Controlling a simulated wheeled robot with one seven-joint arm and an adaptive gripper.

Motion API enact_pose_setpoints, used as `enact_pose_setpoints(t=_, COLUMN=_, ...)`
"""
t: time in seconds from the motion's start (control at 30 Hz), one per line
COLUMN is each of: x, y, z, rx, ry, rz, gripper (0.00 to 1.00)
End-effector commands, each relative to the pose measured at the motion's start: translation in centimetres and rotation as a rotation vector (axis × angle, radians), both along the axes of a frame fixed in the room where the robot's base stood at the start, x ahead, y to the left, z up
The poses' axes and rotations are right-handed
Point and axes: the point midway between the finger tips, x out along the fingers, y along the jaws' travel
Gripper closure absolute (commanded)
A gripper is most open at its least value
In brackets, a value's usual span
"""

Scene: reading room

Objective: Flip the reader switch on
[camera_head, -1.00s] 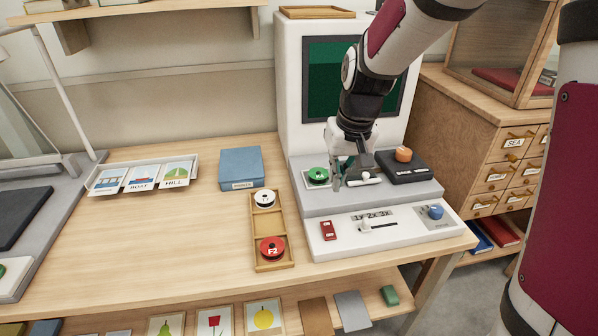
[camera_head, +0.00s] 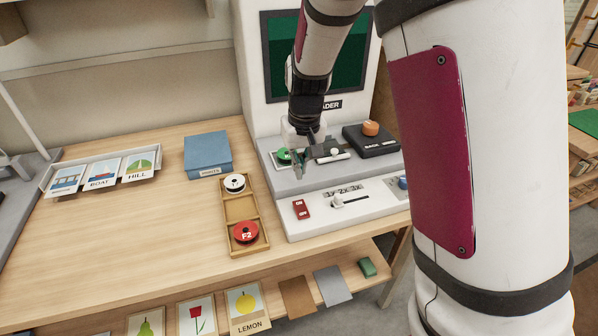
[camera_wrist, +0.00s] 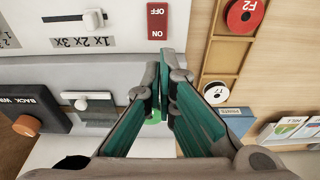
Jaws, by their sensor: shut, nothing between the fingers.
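The reader (camera_head: 345,185) is a white machine with a dark green screen, standing on the wooden table. Its red switch (camera_head: 301,209) is at the left of the front panel. In the wrist view the red switch (camera_wrist: 158,20) has OFF and ON lettering; I cannot tell which way it is set. My gripper (camera_head: 298,172) is above the reader's grey ledge, behind the switch and apart from it. In the wrist view my gripper (camera_wrist: 163,68) is shut and empty, its tips pointing towards the switch.
A slider (camera_head: 338,203) and a blue knob (camera_head: 403,183) share the front panel. A black box with an orange knob (camera_head: 370,129) stands on the ledge. A wooden tray (camera_head: 240,208) holding white and red spools lies left of the reader. A blue box (camera_head: 207,155) is behind it.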

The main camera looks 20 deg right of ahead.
Motion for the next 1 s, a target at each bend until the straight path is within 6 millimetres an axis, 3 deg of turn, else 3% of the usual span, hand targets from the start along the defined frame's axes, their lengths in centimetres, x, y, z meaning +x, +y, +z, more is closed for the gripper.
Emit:
enact_pose_setpoints(t=0.2, x=0.7, y=0.0, z=-4.5, rx=-0.001, ry=0.004, rz=0.0, gripper=1.0)
enact_pose_setpoints(t=0.5, x=1.6, y=0.0, z=-9.7, rx=-0.001, ry=0.003, rz=-0.001, gripper=1.0)
enact_pose_setpoints(t=0.7, x=2.0, y=0.0, z=-11.4, rx=0.0, ry=0.0, rz=0.0, gripper=1.0)
enact_pose_setpoints(t=1.0, x=2.1, y=0.0, z=-11.8, rx=0.0, ry=0.0, rz=0.001, gripper=1.0)
